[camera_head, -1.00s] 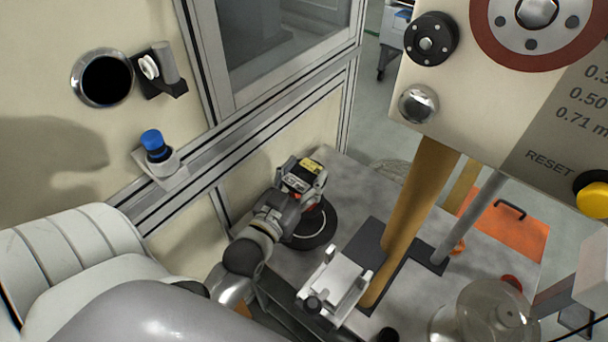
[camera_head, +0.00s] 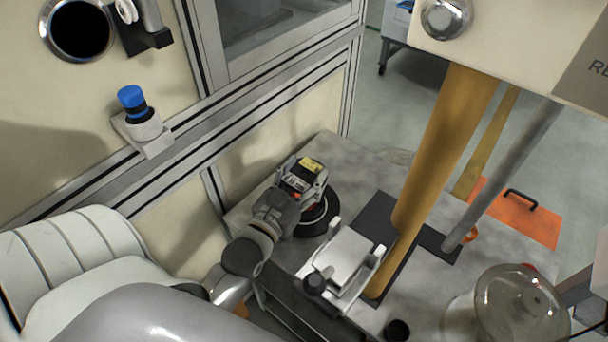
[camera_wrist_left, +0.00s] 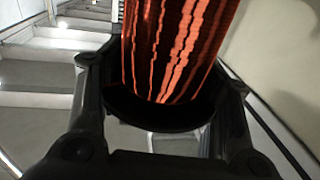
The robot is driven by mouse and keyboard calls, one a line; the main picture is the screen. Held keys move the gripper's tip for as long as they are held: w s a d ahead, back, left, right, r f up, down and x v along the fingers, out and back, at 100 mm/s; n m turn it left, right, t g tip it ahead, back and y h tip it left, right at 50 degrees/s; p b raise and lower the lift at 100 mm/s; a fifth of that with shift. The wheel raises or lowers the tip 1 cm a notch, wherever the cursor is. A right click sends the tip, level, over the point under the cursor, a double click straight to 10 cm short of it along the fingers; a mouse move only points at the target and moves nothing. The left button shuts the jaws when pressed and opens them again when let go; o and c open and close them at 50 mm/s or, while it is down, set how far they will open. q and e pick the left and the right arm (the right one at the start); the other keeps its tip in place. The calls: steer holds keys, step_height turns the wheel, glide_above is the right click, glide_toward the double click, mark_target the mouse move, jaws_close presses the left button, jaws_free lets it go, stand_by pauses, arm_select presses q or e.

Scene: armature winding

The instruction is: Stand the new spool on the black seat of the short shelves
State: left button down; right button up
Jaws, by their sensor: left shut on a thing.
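My left gripper (camera_head: 309,197) is over the far left part of the grey table top, beside the cream wall. It is shut on the new spool, whose copper winding (camera_wrist_left: 170,50) fills the middle of the left wrist view between the two dark fingers. A dark round flange (camera_wrist_left: 160,112) shows at the winding's end. In the head view a round black disc with a pale ring (camera_head: 318,217) shows under the gripper. I cannot tell whether it is the spool's flange or the black seat. The gripper hides most of the spool in the head view. My right gripper is not in view.
A metal bracket (camera_head: 345,262) stands just in front of the gripper. A thick yellow-brown column (camera_head: 440,160) and a grey rod (camera_head: 505,175) rise to its right. A clear domed part (camera_head: 508,305) is at lower right. The framed wall (camera_head: 230,100) bounds the left.

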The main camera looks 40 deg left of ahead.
arm_select(q)
steer(key=shift+f, duration=0.25)
stand_by(0.8)
steer(key=shift+c, duration=2.2)
jaws_free()
steer(key=shift+o, duration=0.2)
steer(key=shift+f, duration=0.1)
steer(key=shift+f, duration=0.3)
steer(key=s+d, duration=0.1)
steer(key=s, duration=1.1)
steer(key=shift+r, duration=0.2)
steer(key=shift+d, duration=0.1)
